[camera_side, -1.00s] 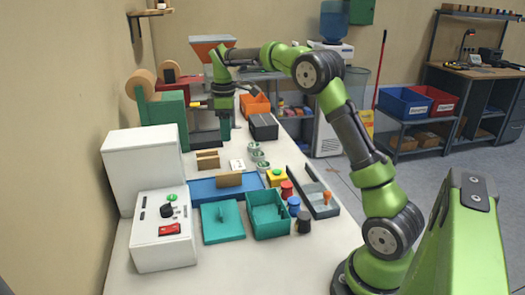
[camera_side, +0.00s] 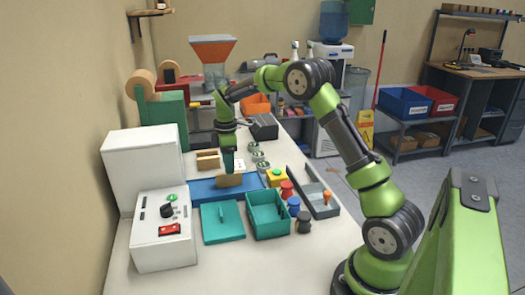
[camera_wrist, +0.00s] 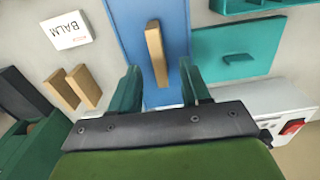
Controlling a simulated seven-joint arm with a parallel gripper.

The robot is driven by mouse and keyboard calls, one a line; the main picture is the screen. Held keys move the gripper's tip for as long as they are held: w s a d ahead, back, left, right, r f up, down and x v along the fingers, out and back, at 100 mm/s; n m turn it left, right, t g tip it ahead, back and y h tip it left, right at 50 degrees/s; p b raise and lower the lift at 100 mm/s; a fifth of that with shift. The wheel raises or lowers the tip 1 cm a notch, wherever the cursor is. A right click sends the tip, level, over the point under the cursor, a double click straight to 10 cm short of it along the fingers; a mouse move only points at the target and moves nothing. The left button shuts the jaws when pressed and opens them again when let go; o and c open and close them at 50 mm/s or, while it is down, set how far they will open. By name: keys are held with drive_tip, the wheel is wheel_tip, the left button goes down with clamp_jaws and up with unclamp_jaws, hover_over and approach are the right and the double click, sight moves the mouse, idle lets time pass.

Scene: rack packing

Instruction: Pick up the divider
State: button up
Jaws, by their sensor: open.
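The divider appears to be a thin wooden slat (camera_side: 229,181) standing on the blue tray (camera_side: 202,192) in the side view. In the wrist view the slat (camera_wrist: 156,54) lies centrally on the blue tray (camera_wrist: 137,42), just beyond my fingertips. My gripper (camera_side: 228,170) points down above the tray, close to the slat. In the wrist view my gripper (camera_wrist: 161,82) is open and empty, its two green fingers spread wider than the slat's thickness. The slat lines up with the gap between them. I cannot tell the exact height above it.
Two wooden blocks (camera_side: 208,159) and a white BALM card (camera_wrist: 67,30) lie beside the tray. A teal lid with a handle (camera_side: 222,222), a teal box (camera_side: 269,227) and a white control box (camera_side: 163,240) stand nearer the camera. Coloured pots stand right.

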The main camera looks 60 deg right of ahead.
sight(229, 179)
wheel_tip(229, 179, down, 5)
drive_tip(key=shift+w+r, duration=0.1)
drive_tip(key=shift+w, duration=0.05)
clamp_jaws()
